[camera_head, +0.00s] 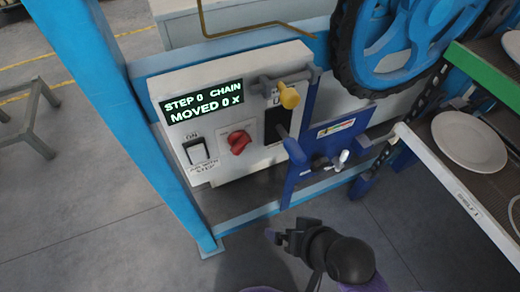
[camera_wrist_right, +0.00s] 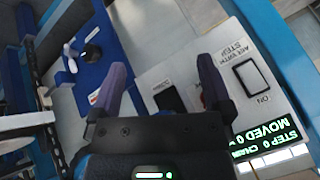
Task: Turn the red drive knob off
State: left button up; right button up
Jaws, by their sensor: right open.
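The red drive knob (camera_head: 239,142) sits on the front of the white control panel (camera_head: 250,85), right of a white rocker switch (camera_head: 198,152). In the wrist view the panel shows turned over, and the knob is mostly hidden behind one finger. My right gripper (camera_head: 278,238) is in front of and below the panel in the head view, apart from the knob. In the wrist view its two fingers (camera_wrist_right: 165,78) are spread with nothing held between them. My left gripper is in neither view.
A green-lit display (camera_head: 203,101) reads "STEP 0 CHAIN MOVED 0 X". A yellow-ended lever (camera_head: 289,96) sticks out at the panel's right. A blue plate (camera_head: 335,135) with a small handle, a blue wheel (camera_head: 405,40), and a rack with white plates (camera_head: 469,141) stand to the right.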

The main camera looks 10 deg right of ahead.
jog(key=w+a+r+m+t+y, duration=0.2)
jog(key=w+a+m+t+y, duration=0.1)
jog(key=a+m, duration=0.15)
jog(key=m+t+h, duration=0.1)
jog(key=m+t, duration=0.7)
jog(key=m, duration=1)
send_near(244, 149)
jog(key=b+x, duration=0.1)
jog(key=x, duration=0.8)
jog(key=shift+w+a+f, duration=0.1)
jog(key=shift+w, duration=0.25)
jog(key=c, duration=1.1)
jog(key=shift+n, duration=0.25)
